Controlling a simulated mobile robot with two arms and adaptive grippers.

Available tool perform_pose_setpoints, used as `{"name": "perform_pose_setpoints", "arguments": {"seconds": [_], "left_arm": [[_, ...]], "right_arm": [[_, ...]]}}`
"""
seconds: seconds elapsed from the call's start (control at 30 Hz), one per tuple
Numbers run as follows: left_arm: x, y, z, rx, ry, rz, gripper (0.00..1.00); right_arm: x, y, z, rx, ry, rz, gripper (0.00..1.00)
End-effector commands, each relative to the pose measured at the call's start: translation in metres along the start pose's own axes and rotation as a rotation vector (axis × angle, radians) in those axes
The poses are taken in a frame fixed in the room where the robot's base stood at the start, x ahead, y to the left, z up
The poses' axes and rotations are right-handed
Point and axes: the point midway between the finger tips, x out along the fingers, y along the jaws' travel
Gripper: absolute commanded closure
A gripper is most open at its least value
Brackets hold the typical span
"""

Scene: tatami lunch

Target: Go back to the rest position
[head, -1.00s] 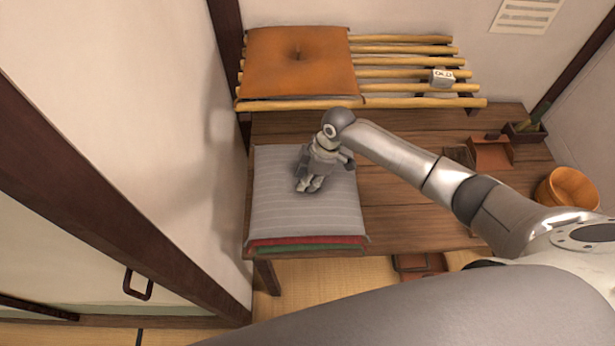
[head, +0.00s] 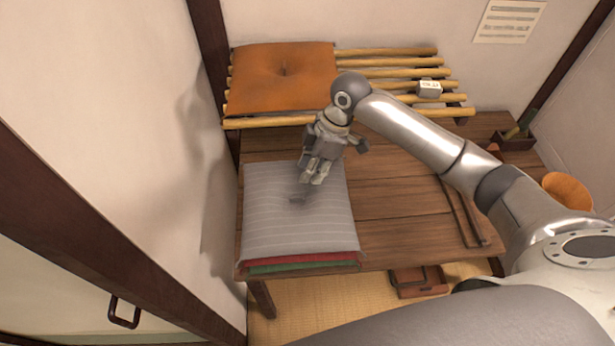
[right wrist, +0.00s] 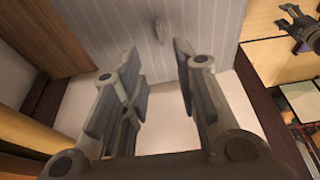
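My right gripper (head: 316,180) is above the far part of a grey striped cushion (head: 270,225) in the head view. The right wrist view shows its fingers (right wrist: 155,70) spread apart with nothing between them, and the grey striped cushion (right wrist: 215,35) beyond. My left gripper (right wrist: 287,15) shows small at the upper right of the right wrist view, its fingers apart and empty. It is out of the head view.
The grey cushion lies on red (head: 250,262) and green (head: 300,265) ones on a wooden table (head: 400,225). Behind is a bamboo rack (head: 390,73) with an orange cushion (head: 260,80) and small whitish block (head: 429,90). A planter (head: 514,141) and wooden tub (head: 567,190) stand at right.

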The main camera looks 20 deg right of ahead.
Motion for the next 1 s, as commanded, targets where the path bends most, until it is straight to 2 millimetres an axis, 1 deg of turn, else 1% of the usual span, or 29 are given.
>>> {"name": "perform_pose_setpoints", "arguments": {"seconds": [0.13, 0.53, 0.67, 0.77, 0.9, 1.0], "left_arm": [[0.001, 0.000, 0.000, 0.000, 0.000, 0.000, 0.45], [0.000, 0.001, 0.000, 0.001, -0.001, 0.001, 0.45], [0.001, 0.001, 0.001, 0.001, -0.001, 0.001, 0.45], [0.001, 0.001, 0.001, 0.001, -0.001, 0.001, 0.45], [0.001, 0.001, 0.001, 0.001, -0.001, 0.001, 0.45], [0.000, 0.001, 0.001, 0.001, -0.001, 0.001, 0.45]], "right_arm": [[-0.003, 0.000, 0.001, 0.000, -0.002, -0.001, 0.72], [-0.003, 0.000, 0.001, 0.000, -0.001, -0.001, 0.72], [0.002, -0.006, -0.001, 0.003, 0.001, -0.002, 0.72], [0.016, -0.021, -0.006, 0.018, 0.008, 0.000, 0.72], [0.042, -0.056, -0.015, 0.076, 0.032, 0.017, 0.72], [0.055, -0.082, -0.018, 0.146, 0.054, 0.039, 0.72]]}}
